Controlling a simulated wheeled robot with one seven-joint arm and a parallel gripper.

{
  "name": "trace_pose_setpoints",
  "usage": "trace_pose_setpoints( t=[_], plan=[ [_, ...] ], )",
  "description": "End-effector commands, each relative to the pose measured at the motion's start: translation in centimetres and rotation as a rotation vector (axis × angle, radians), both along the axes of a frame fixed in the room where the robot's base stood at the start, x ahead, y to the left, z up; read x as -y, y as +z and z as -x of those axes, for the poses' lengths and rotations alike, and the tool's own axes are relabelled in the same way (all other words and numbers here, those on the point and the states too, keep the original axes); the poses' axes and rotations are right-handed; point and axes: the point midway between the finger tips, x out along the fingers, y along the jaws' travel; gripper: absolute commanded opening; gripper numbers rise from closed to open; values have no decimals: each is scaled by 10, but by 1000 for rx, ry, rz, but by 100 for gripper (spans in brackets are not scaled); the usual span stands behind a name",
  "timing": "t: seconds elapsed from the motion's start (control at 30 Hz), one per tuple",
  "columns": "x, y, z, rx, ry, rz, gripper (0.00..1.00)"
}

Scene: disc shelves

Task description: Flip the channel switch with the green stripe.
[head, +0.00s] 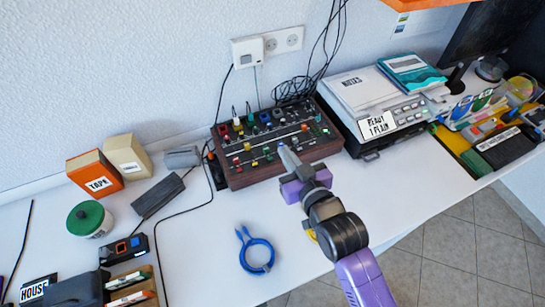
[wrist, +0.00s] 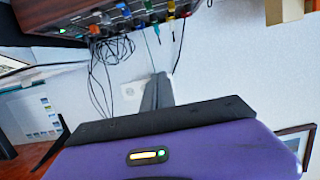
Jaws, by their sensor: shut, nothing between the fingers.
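A dark mixer with wooden sides (head: 238,178) and rows of coloured knobs and switches sits against the wall in the head view. It also shows, cut off, along the top of the wrist view (wrist: 60,22). The knobs and switches are too small for me to tell which one carries a green stripe. My gripper (head: 286,155) is over the mixer's right front part, with its fingers together and empty. Its grey fingers (wrist: 157,92) also show in the wrist view, pointing past the mixer towards the wall. I cannot tell whether the tips touch the panel.
A grey block (head: 158,194), an orange TAPE box (head: 94,173) and a green-lidded jar (head: 90,219) are on the left. Cables (head: 318,62) hang behind.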

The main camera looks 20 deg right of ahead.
Motion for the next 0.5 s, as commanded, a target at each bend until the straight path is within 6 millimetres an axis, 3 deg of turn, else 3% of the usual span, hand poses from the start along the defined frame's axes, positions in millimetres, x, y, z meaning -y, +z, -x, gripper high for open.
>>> trace_pose_setpoints(
  t=[0.03,0.13,0.33,0.5],
  plan=[
    [-1,-13,-7,-46,4,2,0],
    [-3,-42,1,-137,10,3,0],
    [-3,-53,-4,-171,12,5,0],
    [-3,-61,-28,-169,12,5,0]
  ],
)
